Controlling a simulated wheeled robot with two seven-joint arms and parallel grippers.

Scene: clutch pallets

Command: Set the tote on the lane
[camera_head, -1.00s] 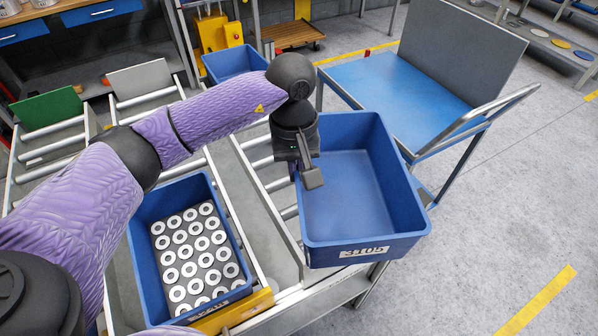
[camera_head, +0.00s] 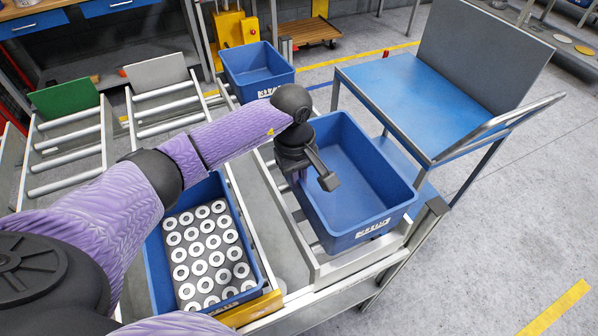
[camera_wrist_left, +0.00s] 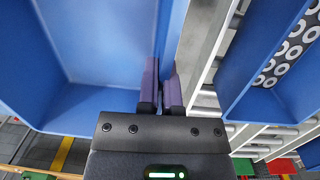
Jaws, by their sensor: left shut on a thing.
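The empty blue tote (camera_head: 365,195), with a white label on its front wall, is over the right-hand roller lane (camera_head: 325,268), between the lane's side rails. I cannot tell whether its base rests fully on the rollers. My left gripper (camera_head: 303,178) is shut on the tote's left wall. In the left wrist view, the gripper fingers (camera_wrist_left: 162,85) straddle the wall of the same tote (camera_wrist_left: 95,50). The tote's underside is hidden. My right gripper is not in view.
A blue tote of metal rings (camera_head: 207,299) stands on the lane to the left. Another blue tote (camera_head: 258,75) sits farther back. A blue-topped cart (camera_head: 410,95) stands close on the right. Green (camera_head: 65,98) and grey (camera_head: 160,72) panels stand at the left lanes.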

